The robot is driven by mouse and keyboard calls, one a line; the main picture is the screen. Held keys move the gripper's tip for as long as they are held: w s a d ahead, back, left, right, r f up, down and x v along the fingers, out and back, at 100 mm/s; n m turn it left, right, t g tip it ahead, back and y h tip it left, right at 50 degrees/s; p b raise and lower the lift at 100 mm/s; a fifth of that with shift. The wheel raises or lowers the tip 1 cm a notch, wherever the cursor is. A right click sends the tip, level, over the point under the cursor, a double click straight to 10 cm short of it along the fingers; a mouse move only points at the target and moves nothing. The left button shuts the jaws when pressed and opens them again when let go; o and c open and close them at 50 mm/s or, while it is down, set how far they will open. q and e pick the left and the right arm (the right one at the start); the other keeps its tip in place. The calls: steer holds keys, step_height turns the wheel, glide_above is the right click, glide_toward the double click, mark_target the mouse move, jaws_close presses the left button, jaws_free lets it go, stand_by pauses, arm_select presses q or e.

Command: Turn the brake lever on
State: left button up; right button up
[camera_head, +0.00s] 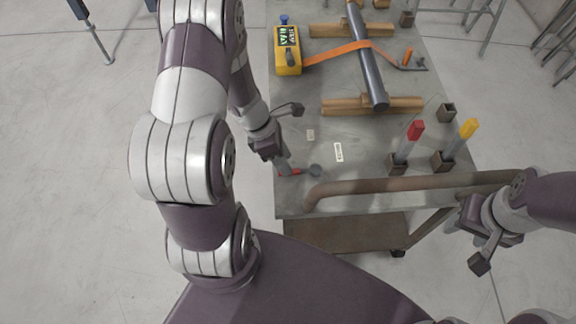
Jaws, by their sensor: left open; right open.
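A small lever with a red part and a round grey end (315,170) lies low on the cart top near its front left corner; it may be the brake lever. My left gripper (284,168) is open and points down at its red part. The fingers partly cover the lever, and I cannot tell whether they touch it. Two upright levers, one with a red grip (415,130) and one with a yellow grip (468,128), stand in brown sockets at the right. My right gripper (474,226) is open and empty, off the cart's front right corner.
The grey cart top (300,200) has a brown push handle (400,184) along its front edge. A yellow control box (288,58) stands at the back left. A grey tube (366,62) with an orange strap rests on wooden blocks (372,105). Small white labels lie mid-table.

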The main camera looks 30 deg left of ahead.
mark_target(298, 171)
arm_select(q)
steer(key=shift+x, duration=1.2)
steer(key=shift+d+f, duration=0.1)
steer(key=shift+f, duration=0.1)
jaws_close()
